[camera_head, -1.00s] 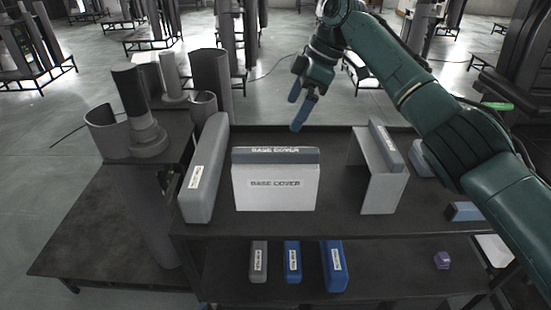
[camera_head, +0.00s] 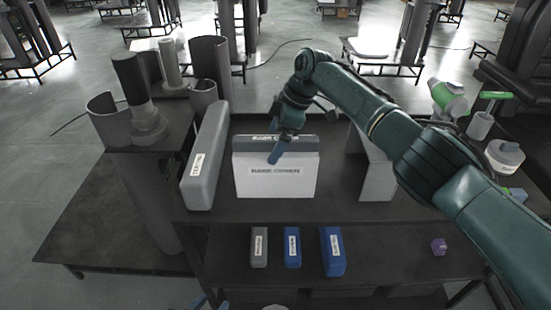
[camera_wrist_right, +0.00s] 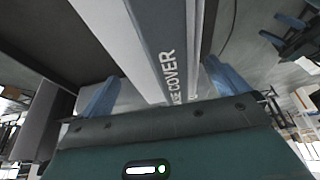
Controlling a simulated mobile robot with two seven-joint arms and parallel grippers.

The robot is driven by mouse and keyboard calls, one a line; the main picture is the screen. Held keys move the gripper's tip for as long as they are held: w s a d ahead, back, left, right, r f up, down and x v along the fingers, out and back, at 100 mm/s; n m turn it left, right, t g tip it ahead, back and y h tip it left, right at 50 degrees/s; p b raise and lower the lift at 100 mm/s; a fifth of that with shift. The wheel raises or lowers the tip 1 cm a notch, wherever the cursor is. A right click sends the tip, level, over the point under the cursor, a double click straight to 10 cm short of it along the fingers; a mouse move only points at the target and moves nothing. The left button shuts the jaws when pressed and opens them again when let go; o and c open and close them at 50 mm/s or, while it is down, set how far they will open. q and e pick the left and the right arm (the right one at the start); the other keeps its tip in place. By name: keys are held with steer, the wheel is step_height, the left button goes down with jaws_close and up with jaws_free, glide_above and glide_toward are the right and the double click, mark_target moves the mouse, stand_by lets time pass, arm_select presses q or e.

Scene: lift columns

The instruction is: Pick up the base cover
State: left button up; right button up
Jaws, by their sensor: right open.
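The base cover (camera_head: 306,144) is a grey bar with a label along its top. It sits at the top of a white panel (camera_head: 275,182), also labelled BASE COVER, standing on the table. In the right wrist view the grey labelled bar (camera_wrist_right: 165,45) runs between my fingers. My right gripper (camera_head: 281,146) is open, its fingers on either side of the bar, and it partly hides the label in the head view; it also shows in the right wrist view (camera_wrist_right: 160,88). Contact is not clear. Tips of my left gripper (camera_head: 211,303) show at the bottom edge.
A long grey labelled part (camera_head: 205,160) lies left of the panel. A second white panel (camera_head: 377,178) stands to the right. The lower shelf holds a grey block (camera_head: 259,257), two blue blocks (camera_head: 332,262) and a purple piece (camera_head: 439,246). Cylinders (camera_head: 150,128) stand at left.

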steer(key=shift+f, duration=0.4)
stand_by(0.6)
steer(key=shift+c, duration=0.3)
steer(key=c, duration=1.4)
